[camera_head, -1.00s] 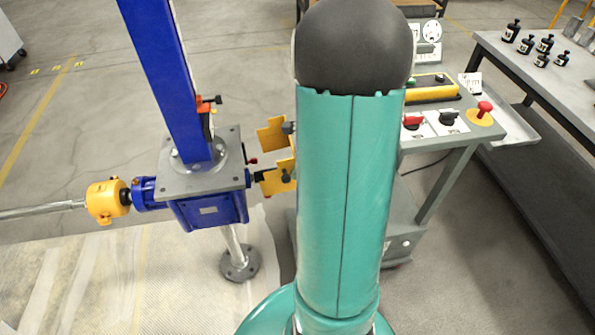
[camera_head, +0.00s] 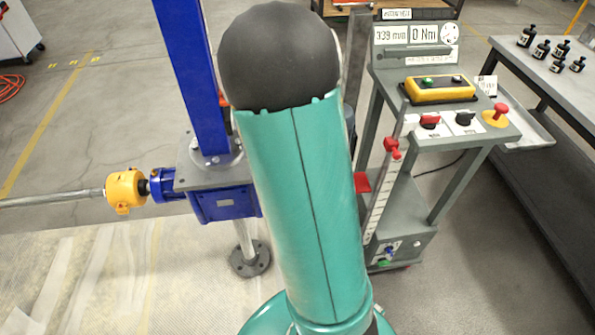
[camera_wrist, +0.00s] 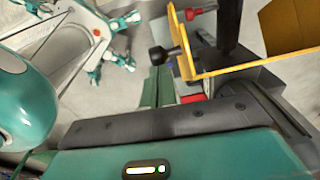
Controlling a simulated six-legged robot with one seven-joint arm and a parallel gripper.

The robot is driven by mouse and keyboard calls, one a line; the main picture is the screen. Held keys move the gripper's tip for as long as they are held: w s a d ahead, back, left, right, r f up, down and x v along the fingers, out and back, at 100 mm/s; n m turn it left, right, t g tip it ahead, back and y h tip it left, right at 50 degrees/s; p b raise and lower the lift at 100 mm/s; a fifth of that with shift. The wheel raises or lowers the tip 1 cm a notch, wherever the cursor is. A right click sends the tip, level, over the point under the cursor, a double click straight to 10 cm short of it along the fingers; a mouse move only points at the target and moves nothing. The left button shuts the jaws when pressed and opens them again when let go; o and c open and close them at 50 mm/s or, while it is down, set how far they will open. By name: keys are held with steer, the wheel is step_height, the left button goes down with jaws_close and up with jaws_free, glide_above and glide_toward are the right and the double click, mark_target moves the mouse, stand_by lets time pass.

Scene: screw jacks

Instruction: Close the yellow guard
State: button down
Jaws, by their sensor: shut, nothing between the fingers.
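The yellow guard shows in the wrist view as a bent strip (camera_wrist: 179,42) at upper centre and a wide flat plate (camera_wrist: 288,28) at the upper right. A black knob (camera_wrist: 158,55) sticks out from the strip's lower left. My gripper (camera_wrist: 157,72) is shut and empty, its fingertips just below the knob; I cannot tell whether they touch it. In the head view my arm hides the guard and my gripper. The blue screw jack (camera_head: 222,203) stands left of my arm there.
A yellow coupling (camera_head: 125,190) and a shaft (camera_head: 52,199) extend left from the jack. A grey control stand (camera_head: 420,195) with a red-handled lever (camera_head: 391,148) stands right of my arm. A bench with several black bottles (camera_head: 542,49) is at far right.

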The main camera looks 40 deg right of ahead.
steer(key=shift+w+a+f, duration=0.25)
steer(key=shift+a+f, duration=0.15)
steer(key=shift+f, duration=0.1)
steer(key=w+a+f, duration=0.2)
steer(key=a+f, duration=0.1)
steer(key=f, duration=0.6)
steer(key=shift+f, duration=0.15)
